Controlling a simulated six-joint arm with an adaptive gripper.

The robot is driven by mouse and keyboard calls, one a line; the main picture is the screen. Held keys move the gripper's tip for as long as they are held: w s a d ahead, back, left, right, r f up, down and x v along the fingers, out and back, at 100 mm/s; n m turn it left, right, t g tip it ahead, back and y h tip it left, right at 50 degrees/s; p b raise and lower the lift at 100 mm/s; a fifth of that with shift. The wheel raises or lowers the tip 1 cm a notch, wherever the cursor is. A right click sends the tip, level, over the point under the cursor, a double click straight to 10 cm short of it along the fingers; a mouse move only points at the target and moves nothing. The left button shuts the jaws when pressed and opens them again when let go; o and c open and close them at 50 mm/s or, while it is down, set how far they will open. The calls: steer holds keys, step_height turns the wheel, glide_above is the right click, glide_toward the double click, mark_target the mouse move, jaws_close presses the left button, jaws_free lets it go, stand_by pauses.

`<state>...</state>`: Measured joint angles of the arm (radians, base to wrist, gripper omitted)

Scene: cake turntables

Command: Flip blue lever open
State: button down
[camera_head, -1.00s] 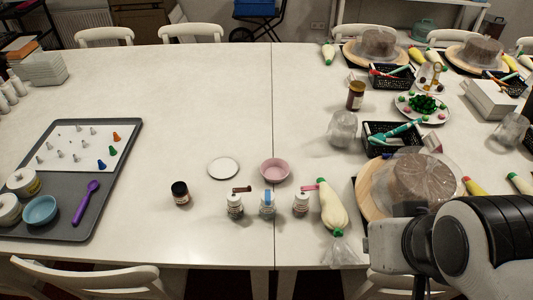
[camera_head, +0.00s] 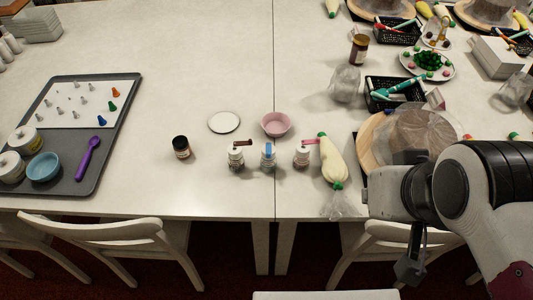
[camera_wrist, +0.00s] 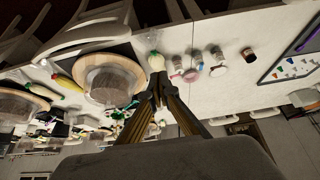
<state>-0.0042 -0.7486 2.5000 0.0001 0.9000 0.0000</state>
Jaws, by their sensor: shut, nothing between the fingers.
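A small clear bottle (camera_head: 268,162) stands mid-table with the blue lever (camera_head: 268,148) on its top. The lever is seen nearly end-on, so its exact tilt is hard to tell. A similar bottle with a brown lever (camera_head: 243,143) stands to its left. One with a pink-red lever (camera_head: 309,142) stands to its right. My gripper (camera_head: 410,268) hangs low at the right, beyond the table's front edge, well apart from the bottles. In the wrist view its fingers (camera_wrist: 159,76) are together and empty; the bottles look small beyond them.
A piping bag (camera_head: 333,162) lies right of the bottles, near the cake turntable (camera_head: 372,140). Behind them are a pink bowl (camera_head: 275,124) and a white disc (camera_head: 224,122). A dark jar (camera_head: 181,147) stands left. Chairs (camera_head: 95,232) line the front edge.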

steer(key=shift+f, duration=0.1)
steer(key=n+g+y, duration=0.3)
steer(key=n, duration=0.6)
glide_above(262, 152)
steer(key=s+d, duration=0.3)
step_height(262, 152, down, 14)
steer(key=shift+s+d, duration=0.15)
steer(key=shift+x, duration=4.9)
steer(key=shift+d, duration=0.1)
